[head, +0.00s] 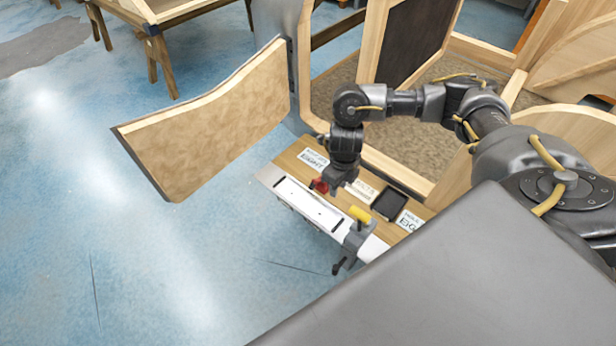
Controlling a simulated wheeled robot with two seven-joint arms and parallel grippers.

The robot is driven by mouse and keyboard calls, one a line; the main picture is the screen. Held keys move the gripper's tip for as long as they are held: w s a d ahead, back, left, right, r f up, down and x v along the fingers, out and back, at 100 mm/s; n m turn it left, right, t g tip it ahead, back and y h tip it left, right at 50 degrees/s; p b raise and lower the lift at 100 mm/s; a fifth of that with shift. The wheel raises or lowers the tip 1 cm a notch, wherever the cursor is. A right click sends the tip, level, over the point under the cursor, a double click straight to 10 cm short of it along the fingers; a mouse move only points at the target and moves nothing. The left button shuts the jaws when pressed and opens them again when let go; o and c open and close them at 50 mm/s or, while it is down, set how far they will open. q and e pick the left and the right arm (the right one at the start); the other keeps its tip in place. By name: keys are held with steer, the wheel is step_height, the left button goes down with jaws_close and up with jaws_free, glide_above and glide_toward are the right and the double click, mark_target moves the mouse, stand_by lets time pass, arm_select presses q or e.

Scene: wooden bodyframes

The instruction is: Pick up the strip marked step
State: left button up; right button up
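A wooden board (376,228) in the lower middle carries several pale printed labels: one at its far left end (314,159), one in the middle (362,189) and one at the right (409,221). Their print is too small to read surely, and I cannot make out the word step on any. A long white strip-like piece (308,204) lies along the board's front edge. My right gripper (339,188) points down over the board, between the left and middle labels. Its fingers are too small and dark to judge. My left gripper is not in view.
A small red thing (320,185) sits beside my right gripper. A yellow-topped clamp-like piece (359,215) and a dark flat block (389,204) are farther right. A wooden-framed door panel (215,122) stands open at left. The blue floor is clear at lower left.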

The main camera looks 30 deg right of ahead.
steer(key=b, duration=0.1)
glide_above(335, 208)
step_height(335, 208, down, 5)
steer(key=shift+d+f, duration=0.1)
steer(key=shift+f, duration=2.8)
jaws_close()
